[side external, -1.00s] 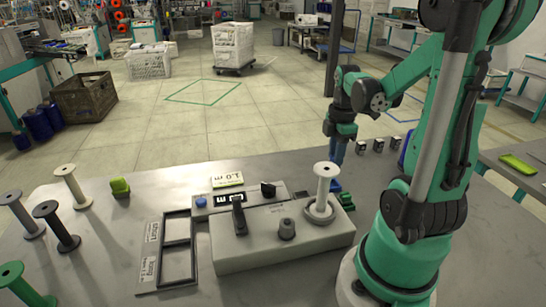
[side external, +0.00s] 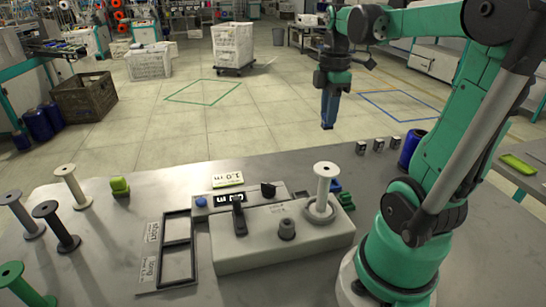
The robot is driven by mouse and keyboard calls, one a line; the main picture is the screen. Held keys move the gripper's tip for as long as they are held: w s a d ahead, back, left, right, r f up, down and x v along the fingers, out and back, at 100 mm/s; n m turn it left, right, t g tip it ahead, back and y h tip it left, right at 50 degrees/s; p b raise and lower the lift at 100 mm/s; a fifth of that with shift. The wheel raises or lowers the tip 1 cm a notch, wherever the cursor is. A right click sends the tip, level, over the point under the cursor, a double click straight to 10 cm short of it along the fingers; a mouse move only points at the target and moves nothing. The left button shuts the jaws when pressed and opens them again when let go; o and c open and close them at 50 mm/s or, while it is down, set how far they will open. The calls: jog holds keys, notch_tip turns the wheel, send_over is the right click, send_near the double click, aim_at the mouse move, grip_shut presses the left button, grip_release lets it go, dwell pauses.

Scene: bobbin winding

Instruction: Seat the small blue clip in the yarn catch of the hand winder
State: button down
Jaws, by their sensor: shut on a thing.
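My gripper (side external: 328,124) is raised beyond the back edge of the table, its blue fingers pointing down. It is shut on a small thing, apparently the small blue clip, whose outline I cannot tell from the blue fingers. The hand winder (side external: 240,250) is a pale box at the table's middle, well below and in front of the gripper. A white bobbin (side external: 325,182) stands upright at its right end. I cannot make out the yarn catch. A blue piece (side external: 335,185) and a green piece (side external: 347,200) lie right behind the bobbin, partly hidden.
A black-framed two-slot tray (side external: 193,262) lies left of the winder. Small dark-and-white blocks (side external: 378,145) and a blue cylinder (side external: 411,149) are at the back right.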

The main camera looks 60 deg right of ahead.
jog(key=shift+w+a+f, duration=0.3)
jog(key=shift+a+f, duration=0.65)
jog(key=shift+f, duration=1.3)
jog(key=shift+w+a+f, duration=0.3)
jog(key=shift+a+f, duration=0.65)
jog(key=shift+f, duration=1.25)
jog(key=shift+w+a+f, duration=0.3)
jog(key=shift+a+f, duration=0.65)
jog(key=shift+f, duration=1.3)
jog(key=shift+f, duration=0.6)
jog(key=shift+f, duration=0.3)
jog(key=c, duration=0.6)
grip_release()
jog(key=shift+r, duration=0.15)
